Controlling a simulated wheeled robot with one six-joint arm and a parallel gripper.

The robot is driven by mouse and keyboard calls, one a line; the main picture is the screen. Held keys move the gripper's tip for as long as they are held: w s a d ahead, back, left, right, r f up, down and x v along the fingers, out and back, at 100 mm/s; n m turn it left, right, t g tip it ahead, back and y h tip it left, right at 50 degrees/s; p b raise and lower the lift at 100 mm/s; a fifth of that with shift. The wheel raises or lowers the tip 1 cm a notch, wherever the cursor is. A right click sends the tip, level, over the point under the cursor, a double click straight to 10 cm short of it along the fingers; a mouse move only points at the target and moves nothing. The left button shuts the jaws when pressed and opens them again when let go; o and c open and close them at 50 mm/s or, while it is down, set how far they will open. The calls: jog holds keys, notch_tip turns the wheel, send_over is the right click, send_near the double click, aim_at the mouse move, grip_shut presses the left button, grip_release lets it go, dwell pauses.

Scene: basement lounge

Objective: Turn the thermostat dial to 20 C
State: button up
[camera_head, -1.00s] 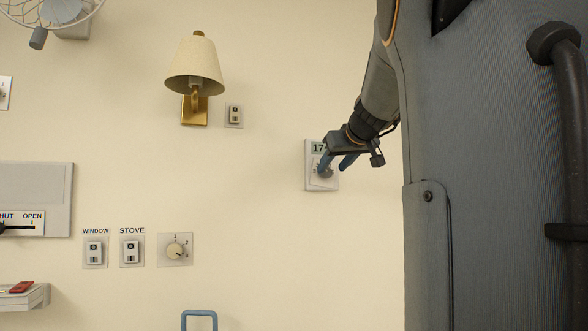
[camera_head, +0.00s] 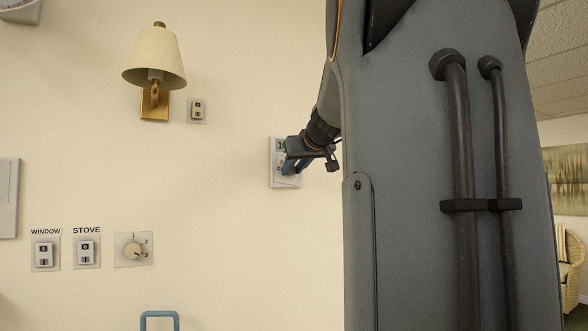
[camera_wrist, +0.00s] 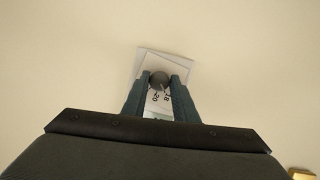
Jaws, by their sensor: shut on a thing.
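The thermostat (camera_head: 273,178) is a white plate on the cream wall, with a small greenish display (camera_head: 280,146) at its top. The display starts with a 1; the second digit is partly hidden and unclear. My gripper (camera_head: 290,168) reaches it from the right and covers part of its face. In the wrist view, the blue fingers of my gripper (camera_wrist: 158,82) are shut on the round dark grey dial (camera_wrist: 158,76), one on each side. A printed 20 and a mark ending in 8 show between the fingers. The dial's exact pointer direction is too small to tell.
A wall lamp (camera_head: 154,60) and a small switch (camera_head: 197,110) are left of the thermostat. The WINDOW switch (camera_head: 44,254), STOVE switch (camera_head: 86,252) and a numbered knob (camera_head: 133,250) are lower left. My arm blocks much of the right side. The wall around the thermostat is bare.

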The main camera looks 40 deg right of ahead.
jog(key=shift+d, duration=0.1)
jog(key=shift+d+m+y+b, duration=0.15)
jog(key=shift+m+y+b, duration=0.65)
jog(key=shift+m, duration=0.3)
jog(key=shift+s+m+t+y+b, duration=0.1)
jog(key=shift+m+t+y+b, duration=0.5)
jog(key=shift+m+y, duration=0.65)
jog(key=shift+d+m+h, duration=0.1)
jog(key=shift+m+h, duration=0.15)
jog(key=shift+m, duration=0.1)
jog(key=o, duration=1)
jog(key=shift+b+v, duration=0.75)
jog(key=shift+v, duration=3.15)
